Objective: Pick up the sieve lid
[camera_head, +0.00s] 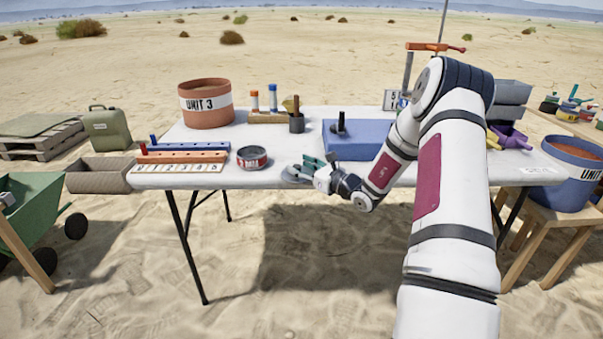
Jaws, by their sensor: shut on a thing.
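The sieve lid (290,176) is a flat grey disc at the front edge of the white table, just right of a small red and grey round tin-like sieve (252,160). My gripper (307,169) reaches in from the right, with its dark green fingers at the lid. It is shut on the lid. The fingers and wrist cover part of the lid's right side, and I cannot tell whether the lid is clear of the tabletop.
A blue box (352,145) stands just behind my gripper. Orange and blue racks (185,157) lie at the left of the white table (160,179). A terracotta UNIT 3 pot (206,117) stands at the back left. A blue UNIT bucket (568,190) is at the right.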

